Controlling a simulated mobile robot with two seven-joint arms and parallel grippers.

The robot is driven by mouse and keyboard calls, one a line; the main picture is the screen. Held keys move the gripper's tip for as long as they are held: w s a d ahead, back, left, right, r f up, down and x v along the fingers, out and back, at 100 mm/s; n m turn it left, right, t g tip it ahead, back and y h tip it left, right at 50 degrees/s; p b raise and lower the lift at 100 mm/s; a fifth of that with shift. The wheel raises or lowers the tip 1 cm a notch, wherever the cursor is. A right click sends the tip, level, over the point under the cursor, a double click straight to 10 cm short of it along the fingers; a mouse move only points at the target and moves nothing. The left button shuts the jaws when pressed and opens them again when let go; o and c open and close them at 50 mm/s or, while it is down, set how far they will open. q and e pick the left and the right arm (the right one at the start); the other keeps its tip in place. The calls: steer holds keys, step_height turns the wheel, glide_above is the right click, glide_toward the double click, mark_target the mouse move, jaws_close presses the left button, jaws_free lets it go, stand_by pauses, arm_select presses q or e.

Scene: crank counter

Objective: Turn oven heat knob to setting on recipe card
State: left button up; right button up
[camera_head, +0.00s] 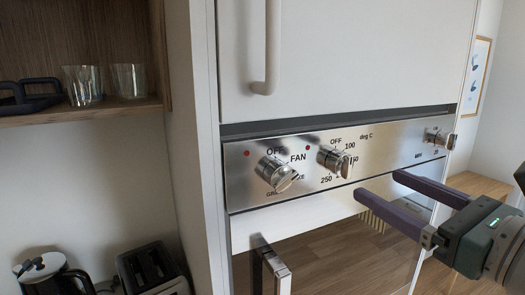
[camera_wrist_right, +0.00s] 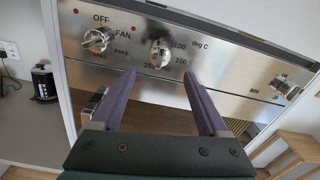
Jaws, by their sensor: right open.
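The oven heat knob (camera_head: 336,160) is the middle metal knob on the steel control panel (camera_head: 390,150), with OFF, 100, 250 and "deg C" printed around it. It also shows in the right wrist view (camera_wrist_right: 160,54). Its exact pointer setting is too small to read. My right gripper (camera_head: 377,183) is open and empty, its two purple fingers reaching toward the panel from the right. In the right wrist view (camera_wrist_right: 158,72) the fingertips stand apart on either side below the heat knob, with no visible contact. I cannot make out a recipe card. My left gripper is not in view.
A FAN knob (camera_head: 276,173) is left of the heat knob, and a third knob (camera_head: 440,138) is at the panel's right end. An oven door handle (camera_head: 270,262) projects below. Glasses (camera_head: 83,85), a kettle (camera_head: 50,275) and a toaster (camera_head: 150,272) are at left.

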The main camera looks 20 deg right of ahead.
mark_target(350, 169)
steer(key=w, duration=0.5)
steer(key=w+p, duration=0.1)
steer(key=w, duration=0.1)
steer(key=shift+w+a, duration=0.2)
steer(key=shift+a, duration=0.05)
jaws_close()
stand_by(0.3)
